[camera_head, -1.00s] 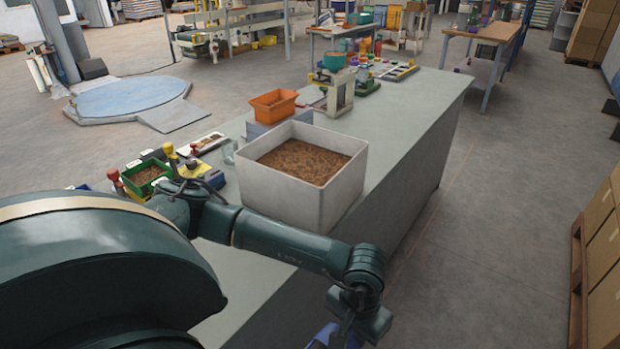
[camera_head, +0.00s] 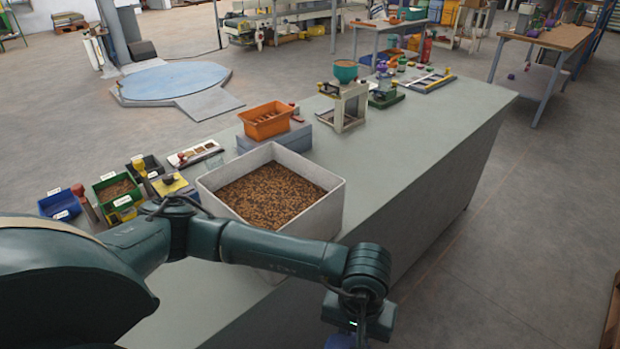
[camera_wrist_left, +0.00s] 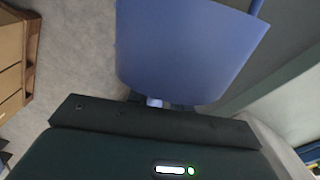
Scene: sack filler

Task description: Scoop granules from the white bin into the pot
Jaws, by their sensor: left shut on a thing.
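The white bin (camera_head: 330,210) stands on the bench, full of brown granules (camera_head: 268,193). My left arm crosses in front of its near side and hides part of it. A teal pot (camera_head: 345,71) sits on top of a pale stand farther back on the bench. My left gripper (camera_wrist_left: 158,102) is shut on a blue scoop (camera_wrist_left: 190,50), seen large in the left wrist view. In the head view only a bit of the scoop (camera_head: 340,341) shows at the bottom edge, beyond the bench's near right side and apart from the bin. The scoop's inside is hidden. My right gripper is not in view.
An orange bin (camera_head: 267,121) on a grey block stands just behind the white bin. Small green (camera_head: 117,187) and blue (camera_head: 60,204) bins and tools lie left of it. The bench top (camera_head: 410,135) is clear right of the stand; open floor lies to the right.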

